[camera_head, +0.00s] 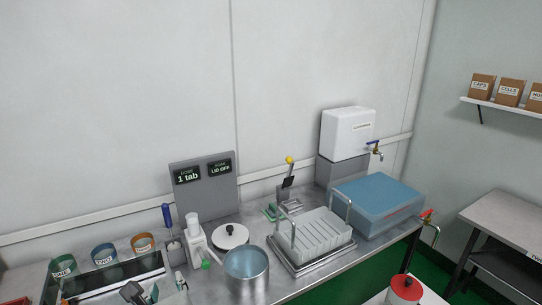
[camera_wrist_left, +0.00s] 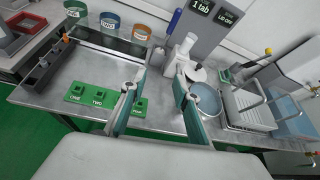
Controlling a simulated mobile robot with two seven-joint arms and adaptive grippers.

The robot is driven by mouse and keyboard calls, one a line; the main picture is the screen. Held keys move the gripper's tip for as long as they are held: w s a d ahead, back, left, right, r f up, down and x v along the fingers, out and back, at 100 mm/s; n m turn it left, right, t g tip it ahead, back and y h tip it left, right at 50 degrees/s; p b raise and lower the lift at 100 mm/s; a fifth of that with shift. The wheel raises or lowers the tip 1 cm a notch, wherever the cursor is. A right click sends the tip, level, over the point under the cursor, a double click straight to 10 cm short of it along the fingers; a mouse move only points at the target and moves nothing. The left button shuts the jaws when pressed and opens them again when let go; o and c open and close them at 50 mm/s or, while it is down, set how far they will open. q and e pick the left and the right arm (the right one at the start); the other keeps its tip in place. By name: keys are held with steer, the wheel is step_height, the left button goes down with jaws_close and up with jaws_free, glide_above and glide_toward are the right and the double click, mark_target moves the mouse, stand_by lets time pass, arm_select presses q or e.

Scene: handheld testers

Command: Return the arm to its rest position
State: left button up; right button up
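My left gripper (camera_head: 140,293) shows only in part at the bottom edge of the head view, over the front of the steel bench. In the left wrist view its two teal fingers (camera_wrist_left: 161,76) stand apart with nothing between them. Below them are the steel bench top (camera_wrist_left: 62,68) and a green board (camera_wrist_left: 90,97) with square slots marked ONE and TWO; a finger partly covers its right end. A steel pot (camera_head: 246,269) with bluish contents stands to the right of the gripper. My right gripper is in neither view.
A white dispenser (camera_head: 195,245) and a white lid (camera_head: 231,237) stand near the pot. A rack of upright plates (camera_head: 318,236) and a blue-topped basin (camera_head: 378,200) are farther right. Labelled ring-shaped holders (camera_head: 104,255) line the back left. A grey sign panel (camera_head: 205,192) stands behind.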

arm_select(q)
steer(key=s+d+f+n+g+h, duration=0.1)
steer(key=s+d+f+n+h, duration=0.15)
steer(key=f+n, duration=0.55)
steer(key=s+d+f+n+h, duration=0.1)
steer(key=d+f+n+h, duration=0.25)
steer(key=f, duration=0.85)
steer(key=s+a+f+n+h, duration=0.2)
steer(key=s+f+n, duration=0.6)
steer(key=n, duration=0.5)
steer(key=shift+s+a+f, duration=0.3)
steer(key=shift+a+f, duration=0.3)
steer(key=shift+f, duration=0.25)
